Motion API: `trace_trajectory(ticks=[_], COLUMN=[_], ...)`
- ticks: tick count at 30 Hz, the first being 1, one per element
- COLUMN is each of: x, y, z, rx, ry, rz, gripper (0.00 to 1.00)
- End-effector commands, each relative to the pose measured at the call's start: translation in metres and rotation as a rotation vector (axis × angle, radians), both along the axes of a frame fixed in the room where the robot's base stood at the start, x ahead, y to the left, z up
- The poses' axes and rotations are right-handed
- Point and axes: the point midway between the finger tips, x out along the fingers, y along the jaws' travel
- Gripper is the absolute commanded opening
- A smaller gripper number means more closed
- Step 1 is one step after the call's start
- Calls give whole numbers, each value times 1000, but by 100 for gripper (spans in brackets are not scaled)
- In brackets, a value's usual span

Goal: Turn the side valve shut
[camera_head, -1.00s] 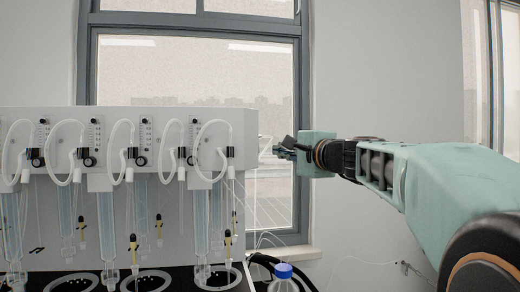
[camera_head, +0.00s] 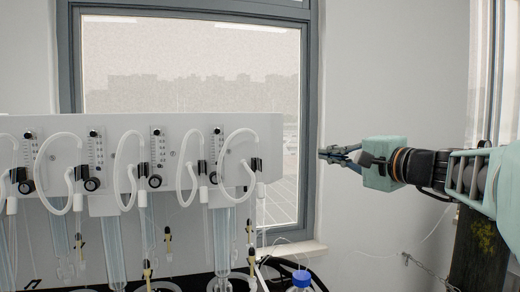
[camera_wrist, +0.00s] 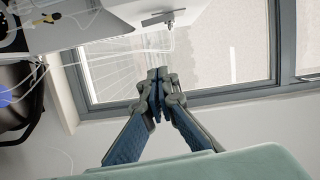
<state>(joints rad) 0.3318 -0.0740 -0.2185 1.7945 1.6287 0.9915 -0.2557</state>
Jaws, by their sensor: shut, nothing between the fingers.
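The white distiller cabinet (camera_head: 262,130) fills the left of the head view. In the wrist view its side panel (camera_wrist: 200,8) shows at the top, with a small grey lever-like part (camera_wrist: 163,17) on it, which looks like the side valve. The head view does not show that part clearly. My gripper (camera_head: 323,155) is right of the cabinet, apart from it, in front of the window frame. In the wrist view my gripper (camera_wrist: 157,76) has its fingertips together and empty, below the lever in the picture and not touching it.
A blue-capped bottle (camera_head: 301,281) stands at the lower right of the cabinet, near black tubing. White hoses and small black knobs line the cabinet's front. The window frame (camera_head: 312,110) and sill are behind my gripper.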

Motion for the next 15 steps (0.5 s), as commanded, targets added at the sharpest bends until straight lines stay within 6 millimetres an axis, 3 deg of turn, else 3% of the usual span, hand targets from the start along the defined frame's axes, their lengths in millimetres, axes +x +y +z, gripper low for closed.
trace_trajectory(ticks=[12,15], x=[75,86], y=[36,48], z=[-1,-1], rx=[2,2], ry=[3,1], rz=[4,4], gripper=[0,0])
